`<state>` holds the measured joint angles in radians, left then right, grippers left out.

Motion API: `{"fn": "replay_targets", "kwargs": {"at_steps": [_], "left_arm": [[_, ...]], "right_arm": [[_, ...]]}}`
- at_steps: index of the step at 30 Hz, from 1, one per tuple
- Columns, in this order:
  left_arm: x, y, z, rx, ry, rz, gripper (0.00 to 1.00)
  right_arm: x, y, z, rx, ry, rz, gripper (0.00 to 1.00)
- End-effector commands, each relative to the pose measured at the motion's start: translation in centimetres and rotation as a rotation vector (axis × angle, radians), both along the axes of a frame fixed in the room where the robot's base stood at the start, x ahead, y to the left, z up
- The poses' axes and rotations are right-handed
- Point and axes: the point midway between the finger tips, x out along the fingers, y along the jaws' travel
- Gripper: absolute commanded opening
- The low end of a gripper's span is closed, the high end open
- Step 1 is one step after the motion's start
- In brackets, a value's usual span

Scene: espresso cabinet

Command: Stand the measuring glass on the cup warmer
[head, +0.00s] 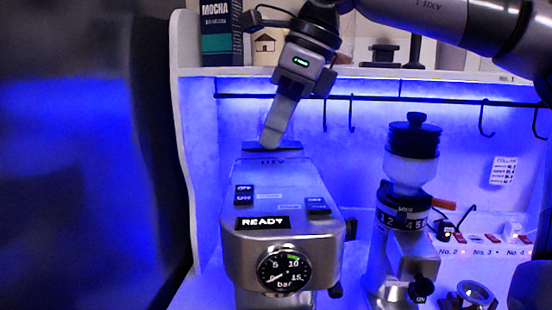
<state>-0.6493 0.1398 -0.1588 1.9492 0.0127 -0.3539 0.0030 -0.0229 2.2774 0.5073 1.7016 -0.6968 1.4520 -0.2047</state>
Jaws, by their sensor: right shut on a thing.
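The espresso machine (283,240) stands at the centre, with its flat top, the cup warmer (262,172), facing up. My right gripper (269,142) reaches down from above to the back part of this top. It is shut, apparently on the measuring glass, but its fingers hide nearly all of the held thing and I cannot make out its outline. I cannot tell whether the held thing touches the top. The visible front part of the top holds no loose object. My left gripper is not in view.
A grinder (409,160) stands right of the machine. A small round object (468,295) lies at the lower right, near labelled switches. A rail with hooks (385,97) and a shelf (235,72) with a Mocha box (220,30) are behind. A side panel (187,130) bounds the left.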

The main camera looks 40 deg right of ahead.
Motion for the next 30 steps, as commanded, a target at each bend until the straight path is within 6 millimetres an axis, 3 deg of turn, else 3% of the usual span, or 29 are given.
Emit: {"fn": "replay_targets", "kwargs": {"at_steps": [12,25,26,27,30], "left_arm": [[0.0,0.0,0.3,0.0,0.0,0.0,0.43],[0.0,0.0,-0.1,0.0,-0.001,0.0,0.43],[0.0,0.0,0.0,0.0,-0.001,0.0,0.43],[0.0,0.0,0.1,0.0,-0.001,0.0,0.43],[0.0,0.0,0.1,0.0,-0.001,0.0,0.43]], "right_arm": [[0.0,0.0,-4.3,0.001,0.0,0.001,0.0],[0.0,0.0,-5.2,0.0,-0.002,0.0,0.0],[0.0,0.0,-5.0,0.001,-0.001,0.0,0.23],[0.0,0.0,-5.0,0.001,-0.001,0.0,0.36],[0.0,0.0,-5.0,0.001,-0.001,0.0,0.39]]}}
